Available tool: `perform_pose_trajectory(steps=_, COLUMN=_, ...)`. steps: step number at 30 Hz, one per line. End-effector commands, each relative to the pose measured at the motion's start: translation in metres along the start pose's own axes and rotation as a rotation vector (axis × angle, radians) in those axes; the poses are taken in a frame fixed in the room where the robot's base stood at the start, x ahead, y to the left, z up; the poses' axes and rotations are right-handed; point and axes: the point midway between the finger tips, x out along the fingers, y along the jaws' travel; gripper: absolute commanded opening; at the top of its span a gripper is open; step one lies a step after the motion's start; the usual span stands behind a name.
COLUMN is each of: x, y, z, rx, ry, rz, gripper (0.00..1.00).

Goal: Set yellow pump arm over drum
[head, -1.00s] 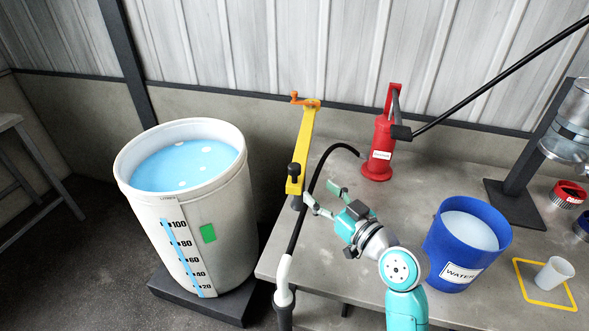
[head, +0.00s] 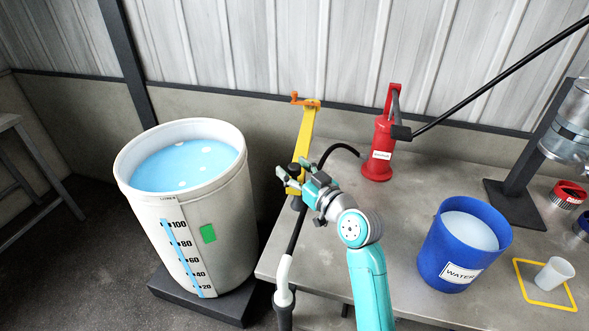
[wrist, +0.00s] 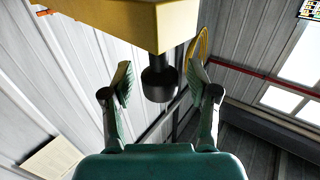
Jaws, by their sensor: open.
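The yellow pump arm (head: 305,140) runs from an orange crank at its far end toward the table's left edge. It lies to the right of the white drum (head: 225,235) and not over it. My gripper (head: 288,173) is at the arm's near end and partly hides it. In the wrist view the yellow arm end (wrist: 130,22) is above my open gripper (wrist: 160,78). A dark cylindrical knob (wrist: 158,86) on a short stem stands between the spread fingers, with gaps on both sides. The drum holds blue liquid and has a level scale.
A black hose (head: 299,222) runs past the arm's near end to a nozzle at the table edge. A red pump (head: 378,150) and a blue water bucket (head: 440,255) stand on the table (head: 405,205). The drum's top is open and clear.

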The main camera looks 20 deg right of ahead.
Motion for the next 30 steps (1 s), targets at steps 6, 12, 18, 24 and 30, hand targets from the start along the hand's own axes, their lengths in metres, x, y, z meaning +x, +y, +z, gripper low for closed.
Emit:
perform_pose_trajectory(steps=6, x=0.000, y=0.000, z=0.000, rx=0.000, ry=0.000, rz=0.000, gripper=0.57)
perform_pose_trajectory(steps=12, x=0.000, y=0.000, z=0.000, rx=0.000, ry=0.000, rz=0.000, gripper=0.07)
perform_pose_trajectory(steps=18, x=0.000, y=0.000, z=0.000, rx=0.000, ry=0.000, rz=0.000, gripper=0.00)
perform_pose_trajectory(steps=24, x=-0.001, y=0.003, z=0.001, rx=0.001, ry=-0.003, rz=-0.017, gripper=0.00)
perform_pose_trajectory(steps=30, x=-0.006, y=0.011, z=0.001, rx=0.004, ry=-0.006, rz=-0.084, gripper=0.00)
